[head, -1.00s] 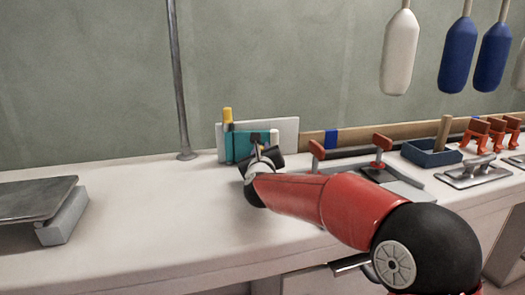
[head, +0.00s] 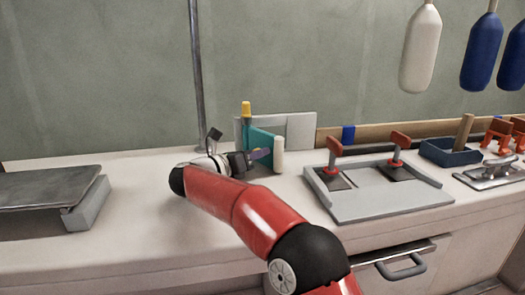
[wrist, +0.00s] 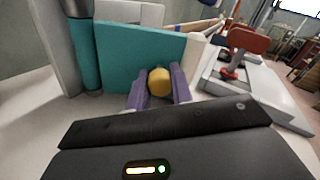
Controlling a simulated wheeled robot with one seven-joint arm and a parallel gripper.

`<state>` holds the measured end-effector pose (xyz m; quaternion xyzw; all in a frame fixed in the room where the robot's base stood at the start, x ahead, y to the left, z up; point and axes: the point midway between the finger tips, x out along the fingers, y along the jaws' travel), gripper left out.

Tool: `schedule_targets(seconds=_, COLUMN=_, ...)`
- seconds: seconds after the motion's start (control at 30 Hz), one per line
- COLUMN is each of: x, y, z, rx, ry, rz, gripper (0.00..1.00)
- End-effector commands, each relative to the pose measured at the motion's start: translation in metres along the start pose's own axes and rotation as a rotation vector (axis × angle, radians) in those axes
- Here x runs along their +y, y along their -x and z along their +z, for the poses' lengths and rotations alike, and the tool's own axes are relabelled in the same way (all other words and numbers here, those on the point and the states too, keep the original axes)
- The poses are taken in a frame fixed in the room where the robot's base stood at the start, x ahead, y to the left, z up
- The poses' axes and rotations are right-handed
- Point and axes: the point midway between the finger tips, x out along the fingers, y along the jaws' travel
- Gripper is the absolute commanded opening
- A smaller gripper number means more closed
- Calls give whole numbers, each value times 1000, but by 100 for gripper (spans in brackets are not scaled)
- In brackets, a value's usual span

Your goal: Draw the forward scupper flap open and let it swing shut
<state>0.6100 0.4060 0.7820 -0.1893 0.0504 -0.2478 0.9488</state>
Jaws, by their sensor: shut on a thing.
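The teal scupper flap (head: 262,143) stands upright at the back of the counter, swung out at an angle from its pale grey backing plate (head: 300,130). A yellow-capped post (head: 246,110) is at its left edge and a white strip (head: 279,155) at its outer edge. In the wrist view the flap (wrist: 125,50) fills the upper middle. My gripper (head: 256,156) is in front of the flap. In the wrist view its purple fingers (wrist: 158,88) are shut on a round yellow knob (wrist: 159,80) at the flap's face.
A grey panel with two red-handled latches (head: 380,205) lies to the right, with a blue box (head: 450,152) beyond it. A dark plate on a grey block (head: 50,190) is at the left. A metal pole (head: 196,80) rises behind my gripper. The counter between is clear.

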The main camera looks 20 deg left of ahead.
Motion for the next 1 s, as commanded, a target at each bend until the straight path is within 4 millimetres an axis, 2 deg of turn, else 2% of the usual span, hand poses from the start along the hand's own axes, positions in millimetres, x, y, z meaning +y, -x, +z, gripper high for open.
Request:
schedule_targets(seconds=0.67, x=2, y=5, z=4, rx=20, ry=-3, rz=-64, gripper=0)
schedule_targets(seconds=0.7, x=2, y=4, z=4, rx=20, ry=-4, rz=-64, gripper=24)
schedule_targets(seconds=0.87, x=2, y=5, z=3, rx=21, ry=-3, rz=-63, gripper=44)
schedule_targets(seconds=1.0, x=2, y=5, z=3, rx=22, ry=-2, rz=-63, gripper=44)
